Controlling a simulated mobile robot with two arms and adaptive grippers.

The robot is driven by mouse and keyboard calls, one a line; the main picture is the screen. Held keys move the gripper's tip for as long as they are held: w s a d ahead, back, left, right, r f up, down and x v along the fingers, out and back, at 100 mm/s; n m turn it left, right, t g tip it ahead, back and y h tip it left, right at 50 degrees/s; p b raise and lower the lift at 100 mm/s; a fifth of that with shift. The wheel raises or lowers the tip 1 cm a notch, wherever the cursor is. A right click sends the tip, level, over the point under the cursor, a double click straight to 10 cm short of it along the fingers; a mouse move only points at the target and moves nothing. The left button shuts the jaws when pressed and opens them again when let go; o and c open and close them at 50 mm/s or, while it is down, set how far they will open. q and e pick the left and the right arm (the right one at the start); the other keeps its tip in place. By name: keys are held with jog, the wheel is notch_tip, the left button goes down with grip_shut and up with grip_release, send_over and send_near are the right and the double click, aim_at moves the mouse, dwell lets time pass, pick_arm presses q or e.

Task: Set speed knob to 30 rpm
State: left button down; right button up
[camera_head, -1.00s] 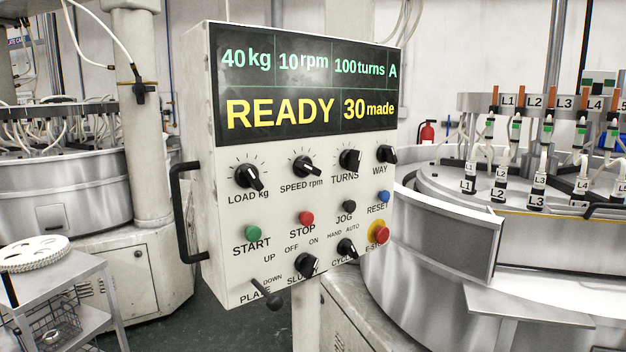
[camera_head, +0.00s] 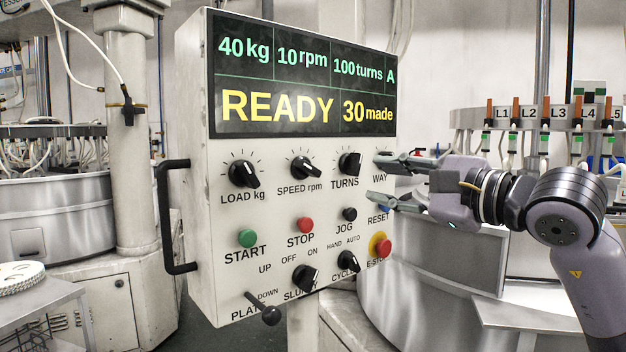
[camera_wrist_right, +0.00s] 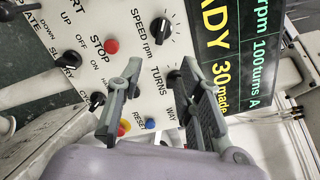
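The speed knob (camera_head: 306,168), black with a white pointer line, sits on the control panel (camera_head: 270,211) above the label SPEED rpm. It also shows in the right wrist view (camera_wrist_right: 158,29). The display (camera_head: 302,78) reads 40 kg, 10 rpm, 100 turns, A, READY and 30 made. My right gripper (camera_head: 374,178) is open and empty, in front of the panel's right edge by the WAY label, to the right of the speed knob. Its two fingers (camera_wrist_right: 158,92) are spread in the right wrist view. The WAY knob is largely hidden behind it. My left gripper is not in view.
The load knob (camera_head: 243,173) and turns knob (camera_head: 349,163) flank the speed knob. Below are the green START (camera_head: 247,238), red STOP (camera_head: 305,225) and red-yellow E-STOP (camera_head: 381,246) buttons. A black handle (camera_head: 164,218) stands out on the panel's left side.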

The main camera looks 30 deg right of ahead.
aim_at(314, 171)
jog(key=w+p, duration=0.4)
jog(key=w, duration=0.1)
jog(key=w+a+p, duration=0.1)
jog(key=w+p, duration=0.3)
jog(key=w, duration=0.1)
jog(key=w+p, duration=0.4)
jog(key=w, duration=0.2)
jog(key=shift+a+r, duration=0.25)
jog(key=shift+w+a+f, duration=0.1)
jog(key=shift+w+f, duration=0.1)
jog(key=shift+w, duration=0.4)
jog(key=shift+c, duration=0.3)
grip_shut()
